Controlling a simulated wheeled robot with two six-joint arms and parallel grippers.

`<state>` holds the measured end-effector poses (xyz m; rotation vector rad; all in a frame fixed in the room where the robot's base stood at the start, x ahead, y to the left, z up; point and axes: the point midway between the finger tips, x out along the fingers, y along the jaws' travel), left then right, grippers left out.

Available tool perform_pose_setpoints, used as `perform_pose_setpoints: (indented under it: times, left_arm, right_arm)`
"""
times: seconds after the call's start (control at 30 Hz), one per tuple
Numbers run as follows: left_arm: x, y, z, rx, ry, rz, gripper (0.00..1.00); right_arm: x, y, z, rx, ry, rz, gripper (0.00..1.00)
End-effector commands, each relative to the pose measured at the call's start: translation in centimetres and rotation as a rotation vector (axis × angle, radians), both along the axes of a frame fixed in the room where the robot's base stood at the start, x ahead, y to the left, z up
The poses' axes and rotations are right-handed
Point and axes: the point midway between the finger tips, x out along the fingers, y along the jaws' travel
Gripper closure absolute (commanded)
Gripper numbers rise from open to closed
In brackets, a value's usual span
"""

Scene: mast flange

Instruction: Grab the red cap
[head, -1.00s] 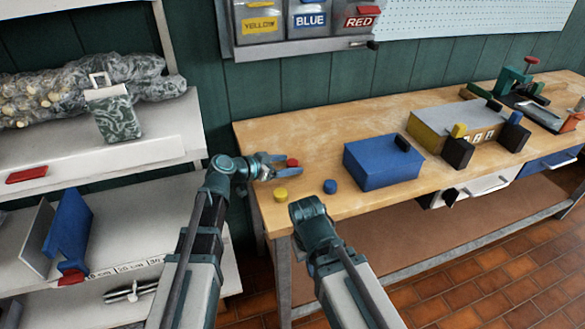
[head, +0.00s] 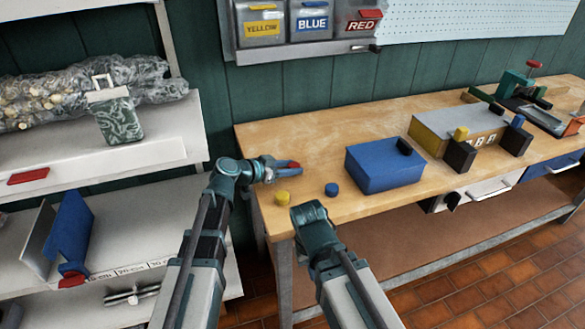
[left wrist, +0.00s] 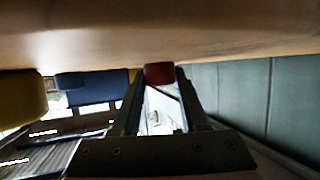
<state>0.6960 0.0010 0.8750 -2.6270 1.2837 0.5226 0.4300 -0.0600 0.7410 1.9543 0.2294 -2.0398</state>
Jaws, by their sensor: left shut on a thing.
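The red cap (head: 293,165) is at the left end of the wooden workbench (head: 330,126). My left gripper (head: 287,169) is shut on it; the fingers hide part of it in the head view. In the left wrist view the red cap (left wrist: 159,73) sits between the two fingertips (left wrist: 159,80), close to the bench top. I cannot tell whether the cap still touches the bench. My right arm is at the bench's front edge; its wrist shows, but its fingers do not.
A yellow cap (head: 282,197) and a blue cap (head: 331,189) stand on the bench near my left gripper. A blue box (head: 383,168) stands right of them. Bins labelled yellow, blue and red (head: 358,20) hang on the wall. Shelves (head: 150,140) stand at the left.

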Motion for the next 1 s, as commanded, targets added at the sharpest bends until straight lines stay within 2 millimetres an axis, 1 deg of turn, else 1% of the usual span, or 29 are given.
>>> perform_pose_setpoints:
  times: [0.17,0.27,0.5,0.53,0.57,0.83,1.0]
  left_arm:
    - [0.0,0.0,0.7,0.0,0.0,0.0,1.0]
    - [0.0,0.0,1.6,0.0,0.0,0.0,1.0]
    - [-0.1,-0.1,4.4,0.0,0.0,0.0,1.0]
    - [-1.1,-0.7,3.8,0.0,-0.001,-0.004,1.0]
    - [-1.6,-1.2,3.8,0.001,0.0,-0.004,1.0]
    - [-6.8,-5.8,4.4,0.001,-0.001,-0.006,1.0]
    - [-9.4,-8.4,4.7,0.0,0.0,-0.004,1.0]
  right_arm:
    - [0.0,0.0,0.7,0.0,0.0,0.0,1.0]
    - [0.0,0.0,1.6,0.0,0.0,0.0,1.0]
    - [0.0,0.0,4.4,0.0,0.0,0.0,1.0]
    - [0.0,0.0,3.8,0.0,0.0,0.0,1.0]
    - [0.0,0.0,3.8,0.0,0.0,0.0,1.0]
    - [0.0,0.0,4.4,0.0,0.0,0.0,1.0]
    - [0.0,0.0,4.7,0.0,0.0,0.0,1.0]
